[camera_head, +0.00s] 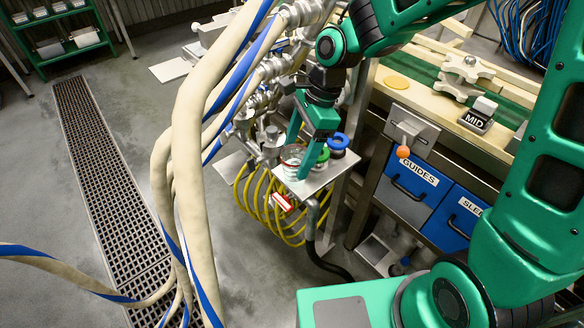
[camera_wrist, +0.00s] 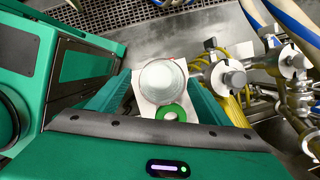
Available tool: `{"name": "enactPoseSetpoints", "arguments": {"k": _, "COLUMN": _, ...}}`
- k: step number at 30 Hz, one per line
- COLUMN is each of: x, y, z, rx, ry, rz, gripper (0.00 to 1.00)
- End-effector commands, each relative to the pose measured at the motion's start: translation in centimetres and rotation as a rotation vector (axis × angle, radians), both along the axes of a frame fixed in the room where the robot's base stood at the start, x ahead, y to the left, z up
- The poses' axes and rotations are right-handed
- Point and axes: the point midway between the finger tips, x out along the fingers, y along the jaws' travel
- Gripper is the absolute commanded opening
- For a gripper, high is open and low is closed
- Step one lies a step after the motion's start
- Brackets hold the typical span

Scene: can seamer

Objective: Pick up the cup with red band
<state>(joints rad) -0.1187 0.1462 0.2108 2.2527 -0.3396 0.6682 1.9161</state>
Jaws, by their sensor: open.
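A clear cup (camera_head: 291,156) with a pale inside stands on a small light platform (camera_head: 318,183) in the head view. In the wrist view I look down on the cup's round pale top (camera_wrist: 163,82), with a trace of red at its rim; most of the band is hidden. My gripper (camera_head: 299,160) is open, its green fingers reaching down around the cup. In the wrist view the fingers (camera_wrist: 165,95) lie left and right of the cup, with the cup between them. I cannot tell whether either finger touches it.
A green-ringed item (camera_head: 322,157) and a blue-ringed item (camera_head: 338,142) stand close beside the cup. Thick beige hoses (camera_head: 190,130) and metal pipe fittings (camera_wrist: 228,78) crowd the left side. Coiled yellow hoses (camera_head: 262,208) hang below. A workbench with blue drawers (camera_head: 412,190) stands right.

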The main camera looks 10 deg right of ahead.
Motion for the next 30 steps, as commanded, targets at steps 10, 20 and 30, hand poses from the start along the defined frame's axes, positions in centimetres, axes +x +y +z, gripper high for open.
{"name": "enactPoseSetpoints", "arguments": {"k": 10, "x": 0.0, "y": 0.9, "z": -3.0, "rx": -0.001, "ry": 0.002, "rz": 0.003, "gripper": 0.72}}
{"name": "enactPoseSetpoints", "arguments": {"k": 20, "x": -0.1, "y": 1.7, "z": -5.7, "rx": -0.002, "ry": -0.002, "rz": 0.001, "gripper": 0.72}}
{"name": "enactPoseSetpoints", "arguments": {"k": 30, "x": -0.1, "y": 1.7, "z": -5.7, "rx": -0.002, "ry": -0.002, "rz": 0.001, "gripper": 0.33}}
